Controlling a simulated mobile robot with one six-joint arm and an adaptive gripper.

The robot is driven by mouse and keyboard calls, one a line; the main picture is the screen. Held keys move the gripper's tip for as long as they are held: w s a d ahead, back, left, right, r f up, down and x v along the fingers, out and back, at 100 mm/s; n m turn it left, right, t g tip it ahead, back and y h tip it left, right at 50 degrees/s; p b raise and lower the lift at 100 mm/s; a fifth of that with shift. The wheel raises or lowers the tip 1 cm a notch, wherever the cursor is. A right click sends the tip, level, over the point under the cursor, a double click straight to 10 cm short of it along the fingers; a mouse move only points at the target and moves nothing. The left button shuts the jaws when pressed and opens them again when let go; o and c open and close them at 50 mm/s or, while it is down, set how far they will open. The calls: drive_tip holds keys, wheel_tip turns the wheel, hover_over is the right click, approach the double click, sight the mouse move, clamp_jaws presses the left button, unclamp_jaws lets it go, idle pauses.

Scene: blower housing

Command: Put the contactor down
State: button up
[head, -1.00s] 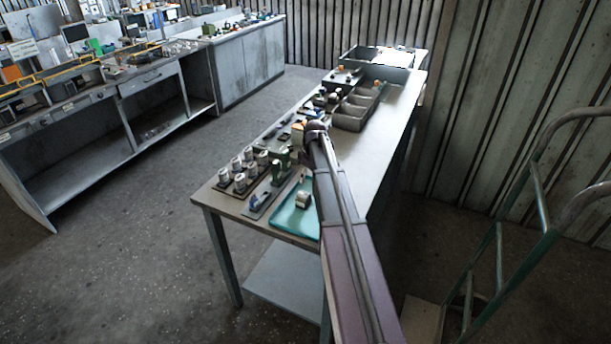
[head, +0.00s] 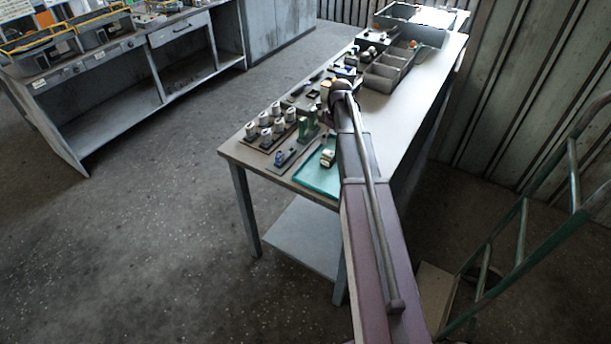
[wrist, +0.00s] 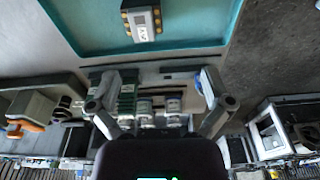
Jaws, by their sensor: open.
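The contactor, a small pale block with dark and yellow terminal edges, sits on the teal tray (head: 315,181) near the front end of the workbench. It shows in the head view (head: 328,159) and at the top of the wrist view (wrist: 141,20), on the tray floor (wrist: 90,22). My gripper (wrist: 157,88) is open in the wrist view, with its two fingers wide apart and nothing held between them. The contactor lies clear of both fingers. In the head view my arm hides the gripper and part of the tray.
Left of the tray, a rack of several white-capped cylinders (head: 265,122) and green parts (head: 303,126) stand on the bench. Grey bins (head: 385,74) stand farther back. The bench's right strip (head: 420,95) is bare. A green-framed hand truck (head: 524,225) stands at right.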

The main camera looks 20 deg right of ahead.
drive_tip(key=s+a+m+g+h, duration=0.1)
drive_tip(key=s+a+m, duration=0.6)
drive_tip(key=s+a, duration=1.5)
drive_tip(key=shift+s, duration=0.85)
drive_tip(key=shift+f, duration=0.1)
drive_tip(key=shift+f+b, duration=0.4)
drive_tip(key=c, duration=0.6)
